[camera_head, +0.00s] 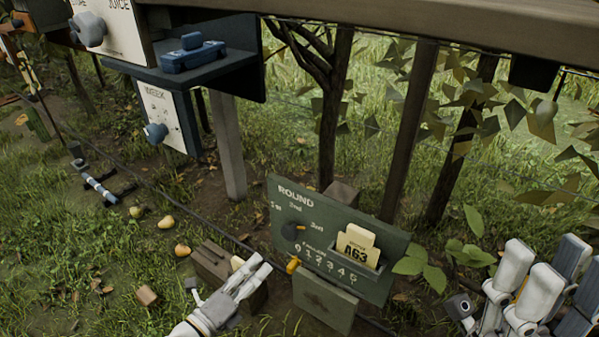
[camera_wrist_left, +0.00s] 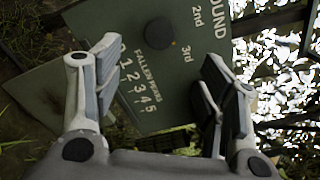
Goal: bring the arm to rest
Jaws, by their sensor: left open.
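My left gripper (camera_head: 261,266) reaches in from the bottom of the head view, its pale fingers in front of a brown wooden box and left of a green board (camera_head: 285,215). In the left wrist view the left gripper (camera_wrist_left: 160,75) has its fingers wide apart, with nothing held between them. The green board (camera_wrist_left: 185,85) fills the background there, with a dark round knob (camera_wrist_left: 160,32). White and grey parts of my right arm (camera_head: 515,270) stand at the lower right of the head view; the state of its gripper is unclear.
The brown box (camera_head: 212,262) is close to my left gripper. Fallen pears (camera_head: 166,222) lie on the grass. A blue shelf (camera_head: 225,65) and posts stand behind.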

